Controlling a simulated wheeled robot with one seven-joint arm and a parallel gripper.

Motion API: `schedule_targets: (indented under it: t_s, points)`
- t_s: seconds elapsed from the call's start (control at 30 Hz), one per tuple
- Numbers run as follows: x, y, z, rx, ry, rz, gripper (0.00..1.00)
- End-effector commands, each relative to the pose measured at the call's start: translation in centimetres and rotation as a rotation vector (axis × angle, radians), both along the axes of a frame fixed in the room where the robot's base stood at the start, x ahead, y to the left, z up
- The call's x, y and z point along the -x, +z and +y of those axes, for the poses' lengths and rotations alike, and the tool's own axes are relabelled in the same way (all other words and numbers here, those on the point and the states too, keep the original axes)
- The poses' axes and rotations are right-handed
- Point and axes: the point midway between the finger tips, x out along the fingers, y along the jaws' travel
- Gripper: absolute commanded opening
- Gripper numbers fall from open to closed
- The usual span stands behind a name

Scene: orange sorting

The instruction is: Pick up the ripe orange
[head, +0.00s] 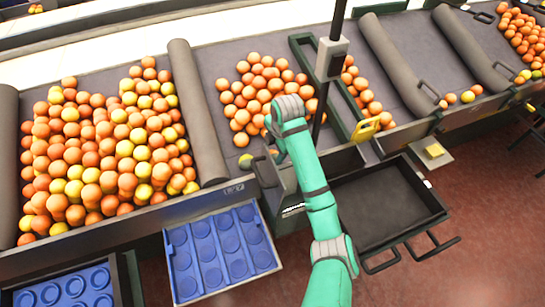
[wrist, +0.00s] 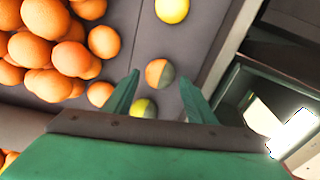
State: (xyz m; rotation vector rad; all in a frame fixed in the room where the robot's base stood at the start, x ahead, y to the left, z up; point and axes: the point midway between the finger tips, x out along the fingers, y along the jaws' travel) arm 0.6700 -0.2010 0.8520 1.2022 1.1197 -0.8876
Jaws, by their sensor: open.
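My gripper (wrist: 160,78) is open and empty in the wrist view, its two green fingers apart. A two-toned fruit (wrist: 159,73), orange on the left and grey-green on the right, shows between the fingertips. A yellow-green fruit (wrist: 143,108) lies closer to the gripper base, partly hidden by it. A yellow fruit (wrist: 172,9) lies farther off. A pile of fully orange oranges (wrist: 50,45) is left of the fingers, with a single orange (wrist: 100,94) beside the left finger. In the head view this orange pile (head: 262,85) sits behind my arm, which hides the fingertips.
A larger mixed pile (head: 105,150) lies left of a grey roller divider (head: 197,110). A blue tray (head: 215,250) with round recesses and an empty black drawer (head: 385,205) are at the front. A dark post (head: 333,60) stands beside my arm. Grey belt around the central pile is bare.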

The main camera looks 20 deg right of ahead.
Motion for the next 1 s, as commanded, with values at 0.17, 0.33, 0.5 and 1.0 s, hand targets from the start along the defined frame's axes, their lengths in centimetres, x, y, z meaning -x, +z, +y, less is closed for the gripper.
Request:
schedule_targets:
  t_s: [0.17, 0.33, 0.5, 1.0]
  points:
    - [-0.4, -2.5, 0.1, 0.000, -0.002, 0.002, 0.51]
    - [-0.7, -3.6, 0.2, -0.001, -0.003, 0.000, 0.51]
    - [-0.7, -3.6, 0.2, 0.000, -0.002, 0.000, 0.51]
    - [-0.7, -3.2, 0.2, 0.000, -0.002, -0.001, 0.18]
